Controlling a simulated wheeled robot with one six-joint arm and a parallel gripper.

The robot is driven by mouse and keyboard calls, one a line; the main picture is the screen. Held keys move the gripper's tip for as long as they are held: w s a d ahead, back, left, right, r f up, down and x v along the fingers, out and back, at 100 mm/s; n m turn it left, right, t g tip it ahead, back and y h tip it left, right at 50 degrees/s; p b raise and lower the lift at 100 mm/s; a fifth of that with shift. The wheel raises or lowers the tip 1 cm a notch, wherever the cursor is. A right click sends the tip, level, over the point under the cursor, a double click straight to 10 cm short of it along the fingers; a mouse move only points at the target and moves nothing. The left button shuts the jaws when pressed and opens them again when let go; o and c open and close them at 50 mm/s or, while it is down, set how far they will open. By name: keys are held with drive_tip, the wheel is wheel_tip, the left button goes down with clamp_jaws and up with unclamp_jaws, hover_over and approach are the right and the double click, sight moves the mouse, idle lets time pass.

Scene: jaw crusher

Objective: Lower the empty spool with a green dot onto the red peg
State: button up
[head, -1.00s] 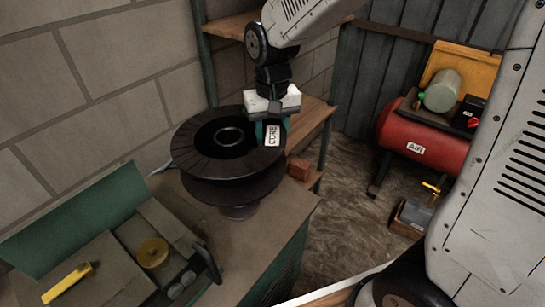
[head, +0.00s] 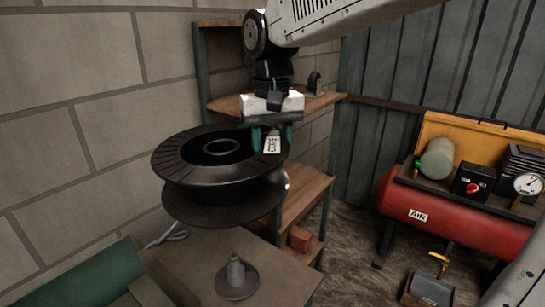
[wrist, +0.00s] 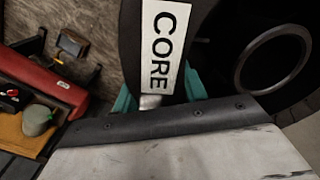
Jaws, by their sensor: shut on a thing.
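A large black spool (head: 185,165) with two wide flanges and a hollow middle hangs in the air, roughly level. My gripper (head: 270,138) is shut on its right side, at a piece with a white "CORE" label. In the wrist view, my teal fingers (wrist: 160,95) stand either side of the labelled part, and the spool's dark flange and pale centre ring (wrist: 272,55) show beside it. A grey peg (head: 236,272) on a round base stands on the bench below, clear of the spool. I see no green dot and no red peg.
Wooden shelves (head: 300,195) stand close behind the spool, with a red block (head: 300,238) low down. A red air tank (head: 455,215) stands at the right. A block wall (head: 70,120) is at the left.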

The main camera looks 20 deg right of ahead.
drive_tip(key=shift+r, duration=4.8)
